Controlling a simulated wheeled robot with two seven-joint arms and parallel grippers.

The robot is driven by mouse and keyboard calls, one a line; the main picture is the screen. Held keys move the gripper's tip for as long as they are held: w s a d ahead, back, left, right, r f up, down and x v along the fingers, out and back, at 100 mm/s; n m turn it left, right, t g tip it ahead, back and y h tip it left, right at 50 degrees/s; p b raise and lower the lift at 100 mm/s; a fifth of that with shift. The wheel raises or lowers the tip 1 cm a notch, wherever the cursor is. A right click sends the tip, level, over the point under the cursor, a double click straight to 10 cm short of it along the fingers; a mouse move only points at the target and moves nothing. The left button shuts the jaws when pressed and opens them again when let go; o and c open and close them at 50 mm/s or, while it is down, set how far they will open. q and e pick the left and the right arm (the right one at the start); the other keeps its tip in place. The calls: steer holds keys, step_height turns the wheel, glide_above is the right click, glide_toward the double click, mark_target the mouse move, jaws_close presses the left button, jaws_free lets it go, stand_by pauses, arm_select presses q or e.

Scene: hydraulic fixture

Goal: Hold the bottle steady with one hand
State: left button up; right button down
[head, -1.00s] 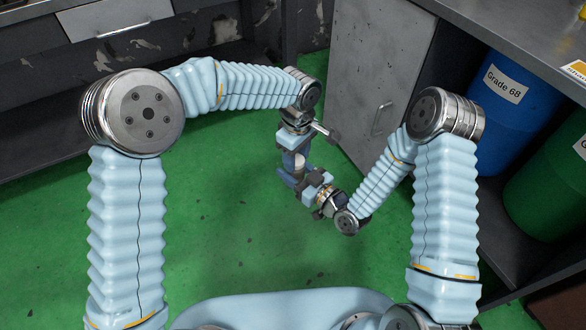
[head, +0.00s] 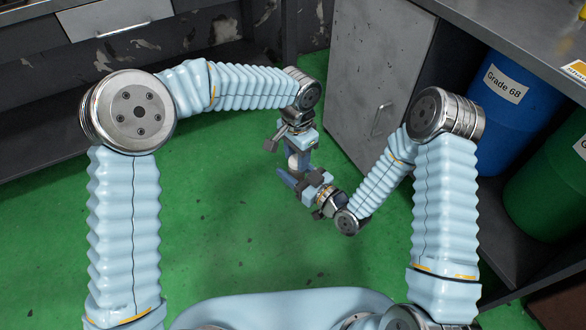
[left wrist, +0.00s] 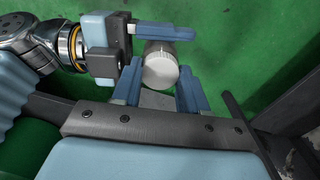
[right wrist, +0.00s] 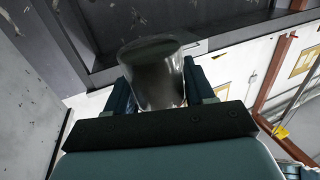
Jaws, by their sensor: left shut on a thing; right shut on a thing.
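The bottle (right wrist: 155,80) stands between my two grippers; the right wrist view shows it as a dark, glossy cylinder with a round end. Its round white cap (left wrist: 160,72) faces the left wrist camera, and a bit of the cap shows in the head view (head: 293,162). My left gripper (left wrist: 162,92) is shut on the cap, one finger on each side. My right gripper (right wrist: 160,92) is shut on the bottle's body, coming in from the right in the head view. Most of the body is hidden by the grippers in the head view.
Green floor (head: 230,230) lies open below the arms. A grey cabinet (head: 375,80) stands behind and right of the grippers. Blue (head: 510,105) and green (head: 550,190) drums sit under a bench at the right. A dark bench with a drawer (head: 115,15) is at the back left.

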arm_select(q)
steer(key=m, duration=0.9)
steer(key=shift+m, duration=0.4)
steer(key=m, duration=0.5)
steer(key=shift+m, duration=0.4)
steer(key=o, duration=1.2)
steer(key=shift+c, duration=0.2)
steer(key=shift+r, duration=2.25)
steer(key=shift+c, duration=0.3)
